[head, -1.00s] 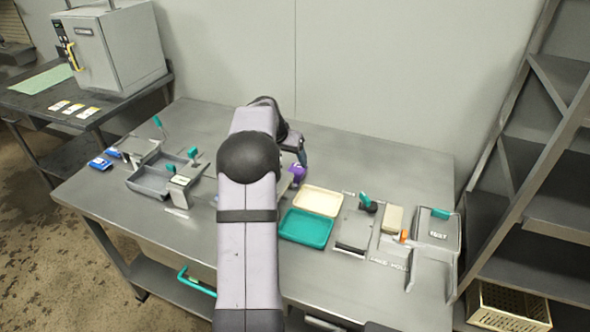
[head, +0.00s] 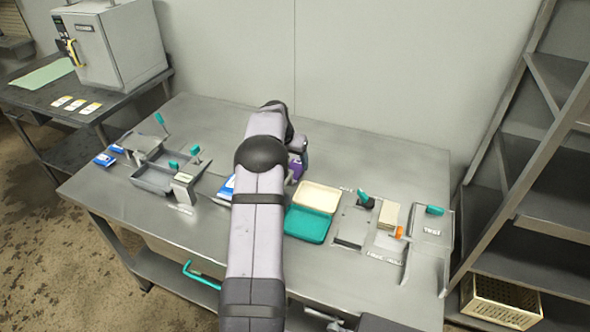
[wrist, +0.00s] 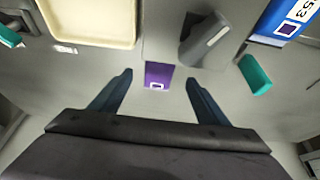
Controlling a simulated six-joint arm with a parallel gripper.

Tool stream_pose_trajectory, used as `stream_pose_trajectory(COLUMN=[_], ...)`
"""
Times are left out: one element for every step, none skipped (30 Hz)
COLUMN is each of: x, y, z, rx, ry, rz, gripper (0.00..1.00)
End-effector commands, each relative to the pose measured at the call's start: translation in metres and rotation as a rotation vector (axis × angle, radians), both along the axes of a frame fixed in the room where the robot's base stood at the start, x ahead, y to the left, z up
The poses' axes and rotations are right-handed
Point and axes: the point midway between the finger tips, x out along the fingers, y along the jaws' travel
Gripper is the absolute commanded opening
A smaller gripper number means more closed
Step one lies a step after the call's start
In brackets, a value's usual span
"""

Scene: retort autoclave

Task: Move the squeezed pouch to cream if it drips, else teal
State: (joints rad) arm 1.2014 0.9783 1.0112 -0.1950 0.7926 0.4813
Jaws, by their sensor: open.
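My gripper (wrist: 159,80) is open in the wrist view, with its two dark fingers apart. A small purple packet (wrist: 158,74) shows between the fingertips; I cannot tell whether it touches them. It partly shows beside my arm in the head view (head: 298,169). A blue and white pouch (wrist: 284,22) marked 53 lies at the wrist view's top right, and partly behind my arm in the head view (head: 227,187). The cream tray (head: 334,191) stands directly behind the teal tray (head: 306,227), right of my arm. No drip is discernible.
A grey block (wrist: 205,40) and a teal handle (wrist: 255,74) lie right of the packet in the wrist view. A grey divided bin (head: 150,180) stands left on the table. Fixtures with teal handles and a cream block (head: 389,215) stand right of the trays.

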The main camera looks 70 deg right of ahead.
Motion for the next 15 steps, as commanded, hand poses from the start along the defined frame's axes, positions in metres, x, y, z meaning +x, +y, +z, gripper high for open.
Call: stream_pose_trajectory(x=[0.000, -0.001, -0.001, -0.001, -0.001, -0.001, -0.001, -0.002, -0.002, -0.001, -0.001, -0.001, -0.001, -0.001, -0.001], y=[-0.001, -0.002, -0.003, -0.003, -0.004, -0.006, -0.007, -0.008, -0.010, -0.011, -0.013, -0.014, -0.015, -0.015, -0.016], z=[-0.002, -0.004, -0.008, -0.010, -0.013, -0.017, -0.020, -0.024, -0.028, -0.031, -0.034, -0.037, -0.039, -0.041, -0.043], rx=[0.001, 0.002, 0.003, 0.003, 0.004, 0.004, 0.003, 0.003, 0.002, 0.002, 0.002, 0.001, 0.002, 0.001, 0.001], ry=[0.001, 0.001, 0.001, 0.001, 0.002, 0.002, 0.001, 0.001, 0.001, 0.001, 0.001, 0.001, 0.001, 0.001, 0.001], rz=[0.000, 0.000, 0.000, 0.000, -0.001, -0.001, 0.000, 0.000, 0.000, 0.000, 0.000, 0.000, 0.000, 0.000, 0.000], gripper=[0.69, 0.69, 0.69, 0.69, 0.69, 0.69, 0.69, 0.69, 0.69, 0.69, 0.69, 0.69, 0.69, 0.69, 0.69])
